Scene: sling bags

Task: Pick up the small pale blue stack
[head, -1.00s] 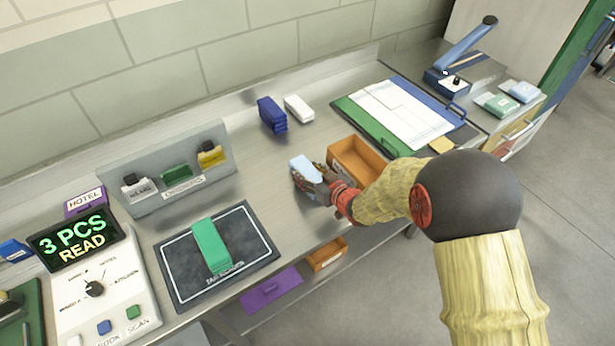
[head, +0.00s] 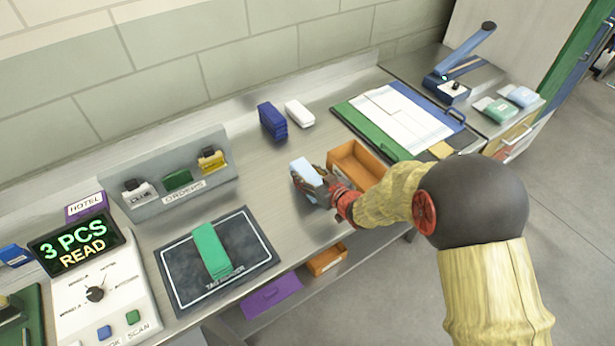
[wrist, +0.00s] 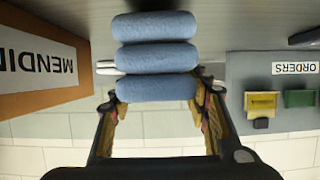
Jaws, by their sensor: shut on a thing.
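The small pale blue stack (head: 305,171) is in my gripper (head: 316,187), in the middle of the steel counter in the head view. In the wrist view the stack (wrist: 155,57) shows as three rolled or folded blue layers, one above another. The fingers of my gripper (wrist: 160,95) stand at both sides of the stack, shut on it. The head view does not show clearly whether the stack touches the counter.
An orange bin (head: 357,163) stands close to the right of my gripper; its side (wrist: 38,65) is labelled in the wrist view. Dark blue (head: 272,121) and white (head: 299,113) stacks stand behind. A green stack (head: 211,250) lies on the dark mat (head: 262,262) at left.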

